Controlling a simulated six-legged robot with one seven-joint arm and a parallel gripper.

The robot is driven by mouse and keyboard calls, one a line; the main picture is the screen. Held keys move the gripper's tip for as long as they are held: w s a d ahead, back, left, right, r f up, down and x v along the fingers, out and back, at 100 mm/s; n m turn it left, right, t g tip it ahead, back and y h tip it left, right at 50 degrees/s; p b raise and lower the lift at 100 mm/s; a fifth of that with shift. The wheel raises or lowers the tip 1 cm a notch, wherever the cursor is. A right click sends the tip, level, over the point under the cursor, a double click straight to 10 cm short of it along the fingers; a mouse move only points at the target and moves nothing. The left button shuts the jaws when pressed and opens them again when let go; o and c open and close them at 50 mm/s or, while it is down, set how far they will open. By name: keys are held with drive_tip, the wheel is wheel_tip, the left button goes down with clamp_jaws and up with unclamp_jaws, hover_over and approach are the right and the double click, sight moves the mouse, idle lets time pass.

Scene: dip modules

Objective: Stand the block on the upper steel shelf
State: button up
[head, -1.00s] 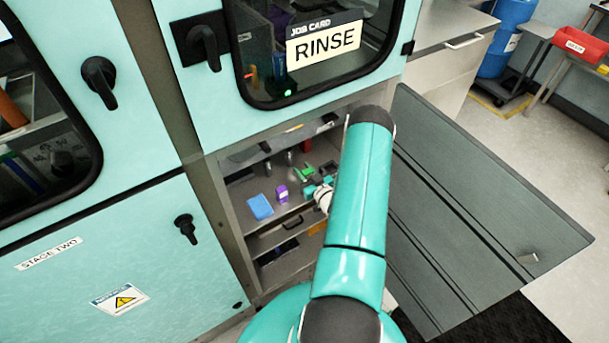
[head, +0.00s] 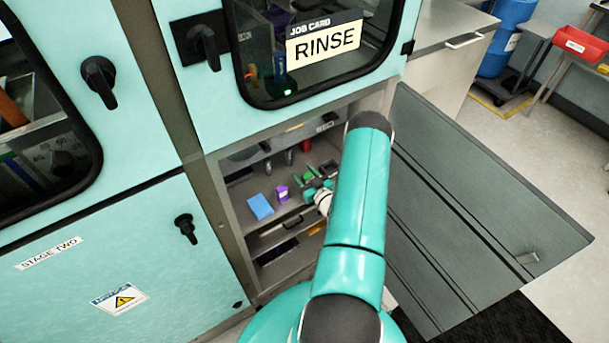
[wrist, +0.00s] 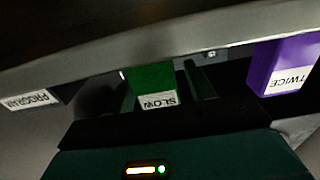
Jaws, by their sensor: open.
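A green block (wrist: 153,82) labelled SLOW shows in the middle of the wrist view, between the two dark fingers of my gripper (wrist: 150,92). In the head view the green block (head: 309,174) is small and partly hidden by my gripper (head: 312,186). My gripper is open around or just before it; I cannot tell whether it touches. The block is on or just above the upper steel shelf (head: 239,194) inside the open cabinet; contact under it is hidden. A purple block (head: 282,193) labelled TWICE stands to its left, also in the wrist view (wrist: 284,65).
A blue block (head: 260,206) lies at the shelf's front left. A lower compartment (head: 275,255) is beneath. The cabinet frame surrounds the opening, and the open grey door (head: 480,210) is on the right. A PROGRAM label (wrist: 30,102) shows in the wrist view.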

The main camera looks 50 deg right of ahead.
drive_tip(key=v, duration=1.2)
